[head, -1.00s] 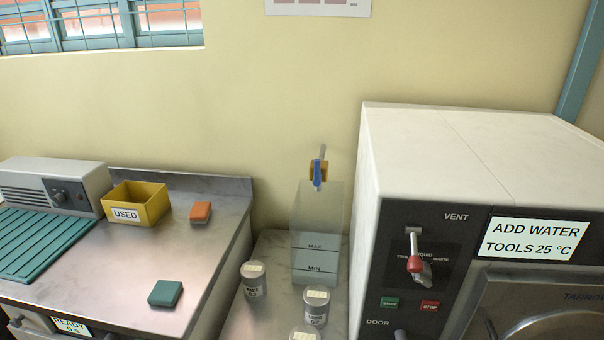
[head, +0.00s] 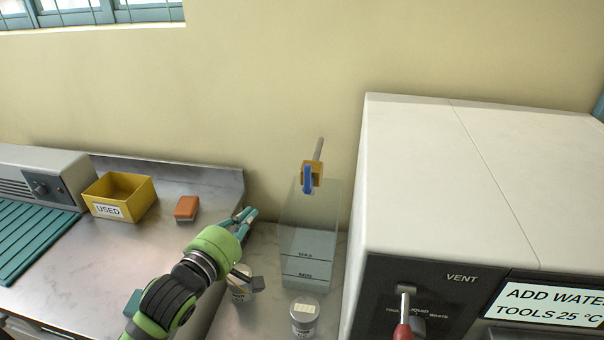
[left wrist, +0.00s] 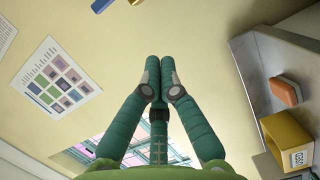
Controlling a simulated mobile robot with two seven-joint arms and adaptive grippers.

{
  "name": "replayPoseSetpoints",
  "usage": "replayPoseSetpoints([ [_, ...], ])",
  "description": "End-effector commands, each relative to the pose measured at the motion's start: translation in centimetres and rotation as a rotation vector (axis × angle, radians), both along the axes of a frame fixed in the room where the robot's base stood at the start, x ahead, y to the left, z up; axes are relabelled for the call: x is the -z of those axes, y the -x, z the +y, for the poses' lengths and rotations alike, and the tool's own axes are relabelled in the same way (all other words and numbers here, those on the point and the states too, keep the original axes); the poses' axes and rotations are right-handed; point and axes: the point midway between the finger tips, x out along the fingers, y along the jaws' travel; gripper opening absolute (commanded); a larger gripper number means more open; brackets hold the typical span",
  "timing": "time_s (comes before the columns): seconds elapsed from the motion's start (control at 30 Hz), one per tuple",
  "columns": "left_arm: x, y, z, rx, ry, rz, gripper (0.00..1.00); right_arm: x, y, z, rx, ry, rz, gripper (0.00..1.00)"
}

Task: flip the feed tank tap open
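The feed tank (head: 308,240) is a clear container with MAX and MIN lines, standing between the left bench and the white machine. Its tap (head: 313,172) sits at the top, with an orange-yellow body, a grey pipe and a blue lever (head: 308,181) that hangs down. Blue and yellow parts, apparently the tap's, are cut off at the top edge of the left wrist view (left wrist: 102,5). My left gripper (head: 249,213) is left of the tank and lower than the tap, apart from both. Its fingertips (left wrist: 160,62) are together with nothing between them. My right gripper is not in view.
The white machine (head: 470,170) stands close right of the tank, with a red-tipped lever (head: 403,330) on its front. Lidded tins (head: 304,316) stand near the tank. A yellow USED box (head: 119,196) and an orange block (head: 186,208) sit on the left bench. Wall space above is clear.

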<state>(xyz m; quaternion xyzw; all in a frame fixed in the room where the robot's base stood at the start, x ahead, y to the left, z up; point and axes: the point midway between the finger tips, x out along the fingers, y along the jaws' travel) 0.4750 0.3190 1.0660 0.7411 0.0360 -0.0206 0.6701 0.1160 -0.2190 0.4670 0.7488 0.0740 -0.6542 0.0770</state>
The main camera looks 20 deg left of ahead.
Motion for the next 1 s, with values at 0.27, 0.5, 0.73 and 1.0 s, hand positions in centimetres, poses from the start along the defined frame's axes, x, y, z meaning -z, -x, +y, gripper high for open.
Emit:
replayPoseSetpoints([
  [0.27,-3.2,0.2,-0.2,0.015,0.103,-0.081,0.00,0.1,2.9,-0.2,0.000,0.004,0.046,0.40],
  [0.5,-3.1,0.0,-0.2,0.014,0.101,-0.079,0.00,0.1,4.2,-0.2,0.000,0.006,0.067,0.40],
  [0.73,-3.3,-2.4,-0.1,0.014,0.099,-0.080,0.00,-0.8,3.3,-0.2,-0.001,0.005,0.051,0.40],
  [1.0,-3.4,-8.1,-0.1,0.013,0.099,-0.078,0.00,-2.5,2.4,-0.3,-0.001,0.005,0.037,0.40],
])
